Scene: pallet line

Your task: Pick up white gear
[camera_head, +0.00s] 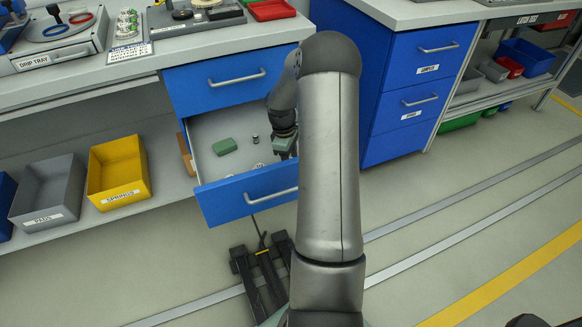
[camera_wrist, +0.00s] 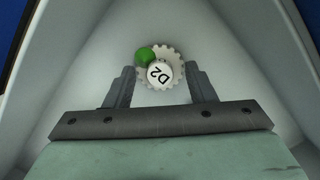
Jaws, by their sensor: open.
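My gripper (camera_wrist: 160,76) is open, one finger on either side of the gear in that view; I see no contact, and the height gap is hard to judge. In the head view my gripper (camera_head: 285,146) reaches down into the right part of the open blue drawer (camera_head: 245,194). Small white pieces near it there are partly hidden by my arm.
A green block (camera_head: 224,146) and a small metal cylinder (camera_head: 255,139) lie in the drawer. The drawer walls rise close around my gripper. A shut drawer (camera_head: 215,80) is above. A yellow bin (camera_head: 118,170) and grey bin (camera_head: 48,192) stand on the left shelf.

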